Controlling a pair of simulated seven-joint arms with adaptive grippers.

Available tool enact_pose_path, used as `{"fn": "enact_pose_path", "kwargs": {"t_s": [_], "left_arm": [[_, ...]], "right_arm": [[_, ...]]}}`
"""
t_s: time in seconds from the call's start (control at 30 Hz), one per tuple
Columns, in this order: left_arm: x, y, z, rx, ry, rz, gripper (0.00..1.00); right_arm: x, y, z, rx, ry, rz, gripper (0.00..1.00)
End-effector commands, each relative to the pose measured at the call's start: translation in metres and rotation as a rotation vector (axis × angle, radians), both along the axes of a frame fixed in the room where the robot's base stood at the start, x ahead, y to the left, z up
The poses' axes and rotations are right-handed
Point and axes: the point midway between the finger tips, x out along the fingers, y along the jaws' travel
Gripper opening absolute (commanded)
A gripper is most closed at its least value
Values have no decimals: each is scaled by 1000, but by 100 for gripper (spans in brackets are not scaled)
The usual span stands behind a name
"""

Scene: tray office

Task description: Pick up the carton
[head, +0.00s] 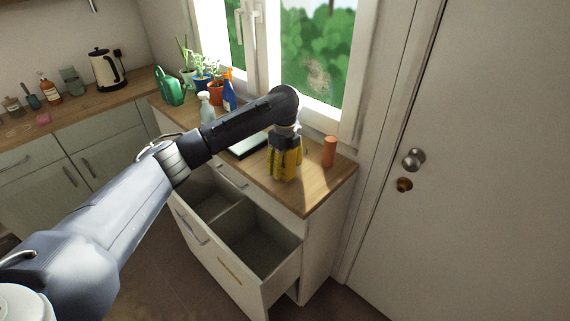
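A yellow block-shaped thing, which looks like the carton (287,165), stands upright on the wooden top of the white cabinet, near its front edge. My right gripper is not in view.
An orange cylinder (329,151) stands right of the carton. Spray bottles (228,96), a green watering can (169,88) and potted plants stand further left. A drawer (262,242) below is pulled open.

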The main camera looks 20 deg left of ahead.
Motion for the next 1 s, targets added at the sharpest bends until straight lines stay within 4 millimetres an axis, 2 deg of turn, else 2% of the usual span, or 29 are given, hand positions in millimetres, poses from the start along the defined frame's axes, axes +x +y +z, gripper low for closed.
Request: {"fn": "enact_pose_path", "kwargs": {"t_s": [0.07, 0.43, 0.77, 1.0], "left_arm": [[0, 0, 0, 0, 0, 0, 56], [0, 0, 0, 0, 0, 0, 13], [0, 0, 0, 0, 0, 0, 12], [1, 1, 12, 1, -3, 0, 12]], "right_arm": [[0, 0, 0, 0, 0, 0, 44], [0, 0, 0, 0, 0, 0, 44], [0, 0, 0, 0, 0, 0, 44], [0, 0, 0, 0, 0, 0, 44]]}}
